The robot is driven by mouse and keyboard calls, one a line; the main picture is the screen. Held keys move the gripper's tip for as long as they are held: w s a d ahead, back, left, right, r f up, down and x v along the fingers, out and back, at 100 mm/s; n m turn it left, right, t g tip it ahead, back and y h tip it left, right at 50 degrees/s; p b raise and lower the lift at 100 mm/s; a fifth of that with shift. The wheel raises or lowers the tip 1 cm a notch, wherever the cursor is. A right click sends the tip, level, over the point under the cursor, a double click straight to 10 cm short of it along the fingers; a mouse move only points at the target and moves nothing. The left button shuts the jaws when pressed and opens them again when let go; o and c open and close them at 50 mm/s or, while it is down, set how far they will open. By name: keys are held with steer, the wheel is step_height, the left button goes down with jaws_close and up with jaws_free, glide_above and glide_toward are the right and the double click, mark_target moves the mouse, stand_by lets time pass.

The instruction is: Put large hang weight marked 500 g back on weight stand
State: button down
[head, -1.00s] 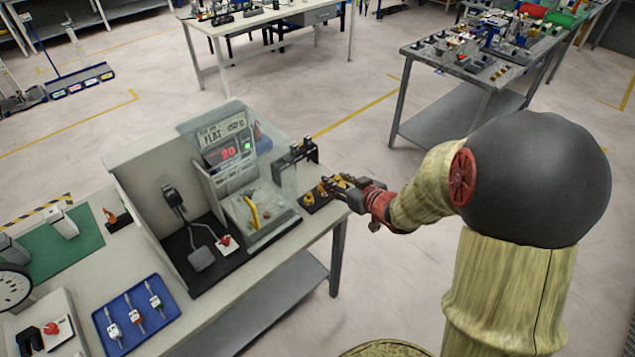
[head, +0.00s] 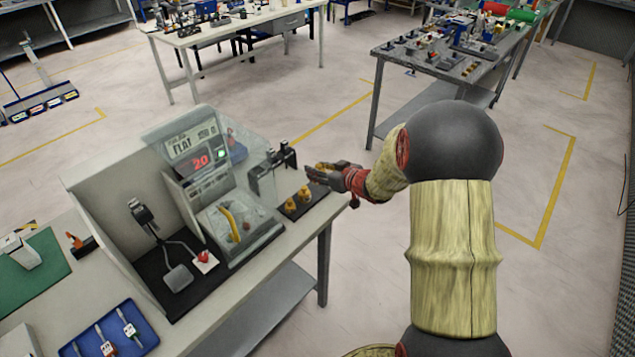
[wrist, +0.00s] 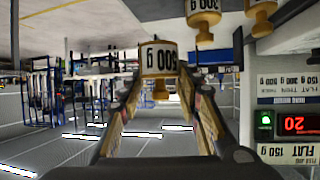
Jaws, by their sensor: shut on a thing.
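My gripper (wrist: 158,88) is shut on a brass-coloured weight with a white label reading 500 g (wrist: 160,58). In the wrist view the weight looks upside down, with its narrow knob between the two fingertips. In the head view my gripper (head: 320,173) is at the far right end of the black weight stand (head: 297,221), at the bench edge. Two other brass weights (head: 290,205) (head: 305,193) stand on it. In the wrist view one neighbour is marked 300 g (wrist: 204,10). Whether the held weight touches the stand cannot be told.
A display case with a red 20 readout (head: 201,162) stands left of the stand. A black bracket-like fixture (head: 272,163) stands close behind the stand. A blue tray (head: 108,334) lies at the front left. The floor right of the bench is open.

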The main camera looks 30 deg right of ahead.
steer(key=shift+w+d+f+b, duration=0.15)
steer(key=shift+w+f+b, duration=0.05)
steer(key=shift+w+f, duration=0.25)
steer(key=shift+w+d+f+b, duration=0.15)
steer(key=shift+w+f, duration=0.2)
steer(key=shift+f, duration=0.15)
step_height(320, 180, down, 3)
steer(key=shift+w+f+b, duration=0.15)
steer(key=shift+b, duration=0.85)
steer(key=c, duration=1.6)
jaws_free()
steer(key=shift+f, duration=0.15)
steer(key=shift+o, duration=0.2)
